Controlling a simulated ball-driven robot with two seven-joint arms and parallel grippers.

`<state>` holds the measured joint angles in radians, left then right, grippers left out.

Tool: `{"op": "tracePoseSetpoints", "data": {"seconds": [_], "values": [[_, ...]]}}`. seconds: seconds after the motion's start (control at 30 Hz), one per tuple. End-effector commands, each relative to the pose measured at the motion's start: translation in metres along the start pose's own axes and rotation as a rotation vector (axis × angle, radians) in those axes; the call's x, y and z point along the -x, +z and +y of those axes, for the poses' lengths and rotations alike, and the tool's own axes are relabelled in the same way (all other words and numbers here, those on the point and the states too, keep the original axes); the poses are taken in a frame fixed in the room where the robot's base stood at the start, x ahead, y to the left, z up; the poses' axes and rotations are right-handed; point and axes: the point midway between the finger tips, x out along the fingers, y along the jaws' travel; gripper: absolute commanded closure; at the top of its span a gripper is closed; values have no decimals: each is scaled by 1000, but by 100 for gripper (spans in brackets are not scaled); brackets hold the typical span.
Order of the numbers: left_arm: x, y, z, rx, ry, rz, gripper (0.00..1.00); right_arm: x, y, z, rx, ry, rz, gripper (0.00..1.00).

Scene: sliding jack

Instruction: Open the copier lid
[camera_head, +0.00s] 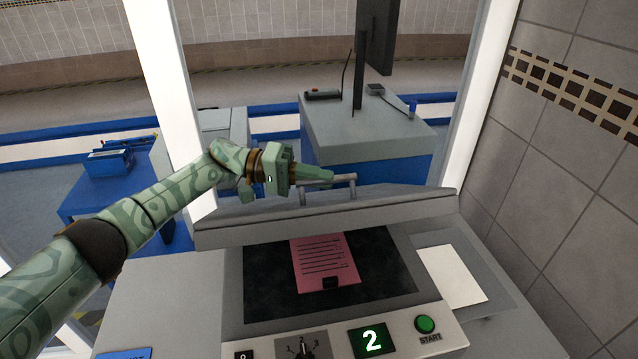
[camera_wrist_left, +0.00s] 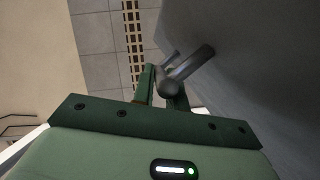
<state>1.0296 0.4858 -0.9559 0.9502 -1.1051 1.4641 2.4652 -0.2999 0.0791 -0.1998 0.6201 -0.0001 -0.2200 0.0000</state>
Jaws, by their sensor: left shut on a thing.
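The copier lid (camera_head: 330,207) stands raised at the back of the copier, tilted up, with the dark glass (camera_head: 385,268) uncovered below it. A pink sheet (camera_head: 324,262) with printed lines lies on the glass. My left gripper (camera_head: 325,176) is at the lid's top edge, shut on the lid's grey bar handle (camera_head: 345,181). The handle also shows between the fingers in the left wrist view (camera_wrist_left: 185,72), beside the lid's grey surface (camera_wrist_left: 245,75). My right gripper is not in view.
The copier's front panel has a green START button (camera_head: 425,324), a lit display (camera_head: 372,340) reading 2 and a dial (camera_head: 303,347). White paper (camera_head: 452,276) lies on the right side. A tiled wall (camera_head: 570,150) stands at right. A grey counter (camera_head: 365,135) is behind the lid.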

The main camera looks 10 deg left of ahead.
Motion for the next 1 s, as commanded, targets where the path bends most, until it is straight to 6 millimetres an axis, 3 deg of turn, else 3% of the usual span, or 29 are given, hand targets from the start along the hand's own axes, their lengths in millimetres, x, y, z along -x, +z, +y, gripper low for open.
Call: {"op": "tracePoseSetpoints", "data": {"seconds": [0.2, 0.23, 0.3, 0.67, 0.77, 1.0], "values": [[0, 0, 0, -3, -1, 2, 100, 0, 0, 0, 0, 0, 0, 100], [0, 0, 0, -3, -1, 2, 83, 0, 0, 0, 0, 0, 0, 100], [0, 0, 0, -3, -1, 2, 64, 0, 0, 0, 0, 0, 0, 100], [5, 0, -1, -2, -2, 2, 64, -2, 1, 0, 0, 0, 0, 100], [19, 0, -3, -3, -4, 3, 64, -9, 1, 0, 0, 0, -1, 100], [81, 0, -6, -4, -4, 6, 64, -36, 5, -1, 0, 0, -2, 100]]}}
